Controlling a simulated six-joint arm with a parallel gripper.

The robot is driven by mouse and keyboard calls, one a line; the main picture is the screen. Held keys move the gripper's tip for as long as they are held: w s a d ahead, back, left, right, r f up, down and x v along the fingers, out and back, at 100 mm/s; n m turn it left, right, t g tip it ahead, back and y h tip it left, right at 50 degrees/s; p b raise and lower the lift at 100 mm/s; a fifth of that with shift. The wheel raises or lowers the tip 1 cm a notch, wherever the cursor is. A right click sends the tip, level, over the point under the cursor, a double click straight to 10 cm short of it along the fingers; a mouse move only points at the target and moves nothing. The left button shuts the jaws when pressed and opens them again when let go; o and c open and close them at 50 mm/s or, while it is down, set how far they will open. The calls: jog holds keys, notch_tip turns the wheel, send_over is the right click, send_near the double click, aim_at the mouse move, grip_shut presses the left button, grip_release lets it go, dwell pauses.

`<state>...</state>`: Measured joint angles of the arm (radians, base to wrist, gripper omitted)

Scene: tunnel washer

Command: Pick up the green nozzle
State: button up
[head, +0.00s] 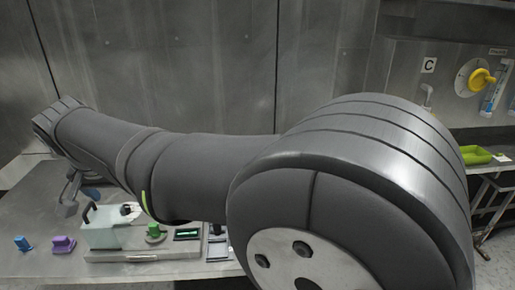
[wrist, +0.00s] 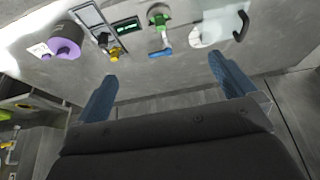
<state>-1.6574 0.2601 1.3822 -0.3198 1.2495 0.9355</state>
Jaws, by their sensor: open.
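A green fitting (head: 155,233), which I take for the green nozzle, stands upright on the bench between a pale jug and a small display. In the wrist view the green nozzle (wrist: 159,20) shows near the top, with a pale stem and a blue part below it. My gripper (wrist: 164,84) is open and empty, its two blue fingers wide apart, and the nozzle is beyond the gap between them, not touched. In the head view my gripper (head: 75,190) is at the left, above the bench, small and partly unclear.
The pale jug (head: 103,233) with a black handle stands left of the nozzle. A green-lit display (head: 187,234) lies on its right. Blue (head: 23,243) and purple (head: 63,244) pieces sit at the far left. A purple roll (wrist: 65,40) shows in the wrist view. My arm hides much of the bench.

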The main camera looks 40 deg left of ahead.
jog(key=c, duration=1.1)
jog(key=g+h, duration=0.3)
send_over(155, 230)
notch_tip(155, 230, down, 4)
jog(key=f, duration=1.2)
jog(key=shift+a+f, duration=0.2)
jog(key=shift+a, duration=0.2)
jog(key=shift+w+a+f, duration=0.1)
jog(key=shift+f, duration=2.4)
